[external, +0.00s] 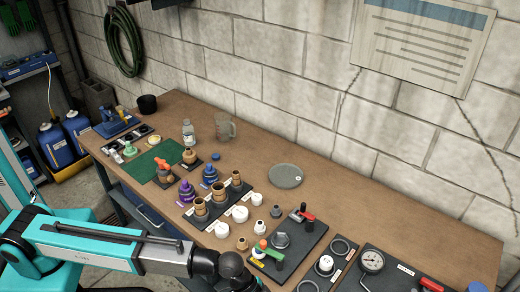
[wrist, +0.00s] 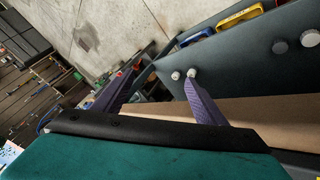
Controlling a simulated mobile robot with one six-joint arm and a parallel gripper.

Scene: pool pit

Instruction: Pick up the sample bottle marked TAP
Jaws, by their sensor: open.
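A small clear bottle (external: 189,133) with a pale label stands upright near the back of the bench, left of the middle, in the external view. Its lettering is too small to read, so I cannot tell whether it is marked TAP. In the wrist view my gripper (wrist: 162,78) has its two purple fingers spread apart, with nothing between them. The wrist view does not clearly show any bottle.
A clear jug (external: 226,129) stands just right of the bottle. The wall runs close behind.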

